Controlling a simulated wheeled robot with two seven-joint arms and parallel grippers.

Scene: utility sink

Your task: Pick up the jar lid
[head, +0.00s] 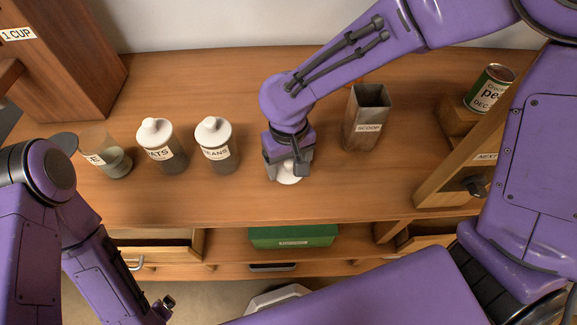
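A white jar lid (289,179) shows at the lower end of my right gripper (286,172), at the wooden counter. The gripper points down over the lid and hides much of it. I cannot tell whether the fingers are closed on it or whether it touches the counter. An open glass jar (113,161) with a partly hidden label stands at the left, without a white lid on top. My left gripper (168,302) is low at the left, in front of the counter; its fingers are too small to read.
Two jars with white knobbed lids (158,146) (216,145) stand left of my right gripper. A metal scoop holder (367,117) stands to its right. A can (489,88) sits on a wooden block at the far right. A green box (293,236) is on the shelf below.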

